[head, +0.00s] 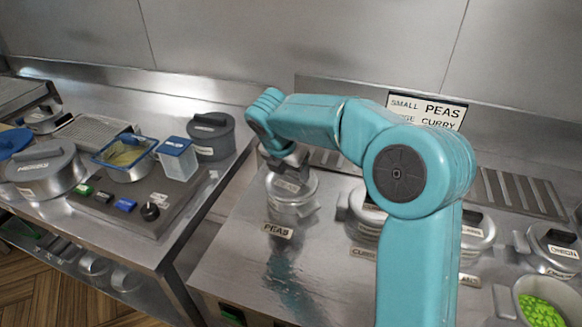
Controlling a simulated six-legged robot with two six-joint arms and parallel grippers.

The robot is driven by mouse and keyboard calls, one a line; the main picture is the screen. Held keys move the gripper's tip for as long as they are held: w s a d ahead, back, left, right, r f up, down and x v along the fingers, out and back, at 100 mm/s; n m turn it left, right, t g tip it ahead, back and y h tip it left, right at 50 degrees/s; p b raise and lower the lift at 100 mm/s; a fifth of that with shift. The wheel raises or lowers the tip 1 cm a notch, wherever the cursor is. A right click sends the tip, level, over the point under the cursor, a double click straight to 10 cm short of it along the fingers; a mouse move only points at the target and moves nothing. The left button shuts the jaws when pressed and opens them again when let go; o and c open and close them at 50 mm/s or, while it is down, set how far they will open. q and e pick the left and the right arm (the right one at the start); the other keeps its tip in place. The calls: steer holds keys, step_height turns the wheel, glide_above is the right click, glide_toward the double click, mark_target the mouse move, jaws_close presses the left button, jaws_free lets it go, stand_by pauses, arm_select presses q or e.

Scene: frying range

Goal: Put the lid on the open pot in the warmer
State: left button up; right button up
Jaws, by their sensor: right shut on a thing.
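My right arm reaches in from the lower right, and its right gripper (290,168) points down over a steel pot (290,208) in the warmer. The gripper is shut on what looks like the dark handle of a lid (290,184) at the top of this pot. Whether the lid rests on the rim or is just above it, I cannot tell. A tag reading PEAS (277,231) is in front of the pot. An open pot of green peas (540,308) stands at the bottom right corner, partly cut off. My left gripper is not in view.
The warmer's steel top (235,260) is clear at its front left. Several lidded pots, one tagged onion (562,251), stand to the right, partly behind my arm. A left counter holds a large grey lidded pot (45,172) and a blue-rimmed container (125,158). A sign (427,108) stands behind.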

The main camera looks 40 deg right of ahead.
steer(key=shift+f, duration=0.25)
stand_by(0.7)
steer(key=o, duration=1.4)
steer(key=shift+c, duration=0.2)
step_height(320, 180, up, 7)
steer(key=p, duration=0.7)
steer(key=shift+p, duration=0.3)
steer(key=shift+a, duration=0.1)
